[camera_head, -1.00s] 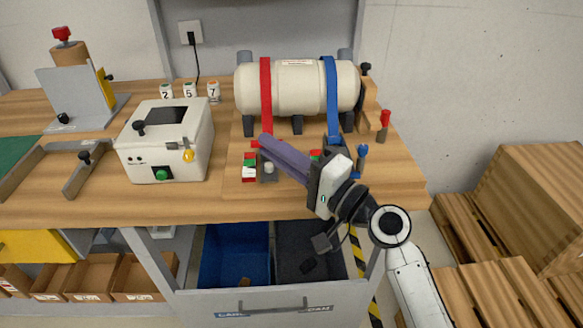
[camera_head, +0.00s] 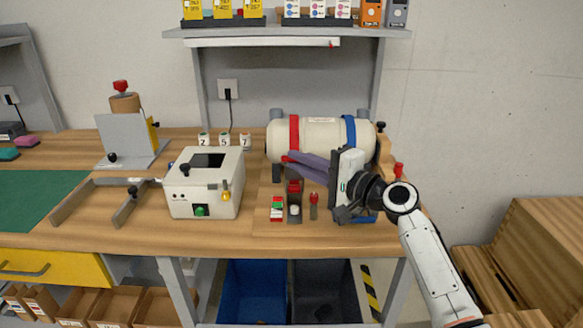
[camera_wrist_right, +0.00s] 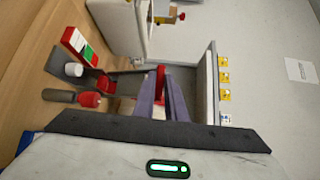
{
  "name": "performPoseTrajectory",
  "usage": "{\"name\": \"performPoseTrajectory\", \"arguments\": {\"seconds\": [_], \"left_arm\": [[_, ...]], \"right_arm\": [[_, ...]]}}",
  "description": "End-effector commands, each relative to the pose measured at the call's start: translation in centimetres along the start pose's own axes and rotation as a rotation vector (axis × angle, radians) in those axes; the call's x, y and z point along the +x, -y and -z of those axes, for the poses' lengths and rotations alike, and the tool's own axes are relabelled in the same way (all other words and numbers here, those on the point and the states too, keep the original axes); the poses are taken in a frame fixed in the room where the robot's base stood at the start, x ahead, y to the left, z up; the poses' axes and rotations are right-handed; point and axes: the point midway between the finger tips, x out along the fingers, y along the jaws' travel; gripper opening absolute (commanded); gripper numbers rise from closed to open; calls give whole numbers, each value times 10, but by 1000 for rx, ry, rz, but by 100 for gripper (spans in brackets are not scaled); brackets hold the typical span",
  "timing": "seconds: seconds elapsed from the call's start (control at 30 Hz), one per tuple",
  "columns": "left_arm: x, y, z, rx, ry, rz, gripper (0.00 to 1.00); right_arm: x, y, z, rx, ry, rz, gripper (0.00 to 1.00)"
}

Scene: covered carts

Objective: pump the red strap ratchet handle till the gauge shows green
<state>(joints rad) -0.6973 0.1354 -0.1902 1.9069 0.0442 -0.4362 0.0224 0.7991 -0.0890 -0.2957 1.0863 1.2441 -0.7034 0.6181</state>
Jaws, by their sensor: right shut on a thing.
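The red strap (camera_head: 294,135) runs around a cream tank (camera_head: 322,140) on the table. Its ratchet (camera_head: 294,188), a dark housing with a red part and a white knob, sits in front of the tank. My right gripper (camera_head: 287,160) is shut on the red handle, with its purple fingers reaching left above the ratchet; the red handle (camera_wrist_right: 160,78) shows between the fingertips in the right wrist view. The gauge (camera_head: 277,208), with red, white and green areas, is left of the ratchet and also shows in the wrist view (camera_wrist_right: 80,46); its reading is unclear. My left gripper is out of view.
A blue strap (camera_head: 350,130) circles the tank's right side, its ratchet mostly hidden by my gripper. A red-topped peg (camera_head: 314,198) stands right of the red ratchet. A white box (camera_head: 205,185) stands to the left. Blue (camera_head: 255,290) and dark bins are below.

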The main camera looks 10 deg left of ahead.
Motion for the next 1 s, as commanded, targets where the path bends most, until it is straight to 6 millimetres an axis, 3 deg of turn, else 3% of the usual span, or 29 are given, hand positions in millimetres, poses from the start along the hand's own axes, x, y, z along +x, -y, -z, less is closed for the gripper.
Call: {"name": "performPoseTrajectory", "arguments": {"seconds": [0.03,0.43,0.47,0.5,0.87,1.0], "left_arm": [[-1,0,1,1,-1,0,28],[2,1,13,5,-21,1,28],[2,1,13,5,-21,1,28],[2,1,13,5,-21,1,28],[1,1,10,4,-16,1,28],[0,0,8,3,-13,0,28]], "right_arm": [[1,12,0,-2,3,16,0],[1,13,2,0,1,15,0],[1,13,2,0,1,15,13],[1,13,2,0,1,15,19],[0,9,2,1,0,9,19],[-10,8,3,1,-1,9,19]]}}
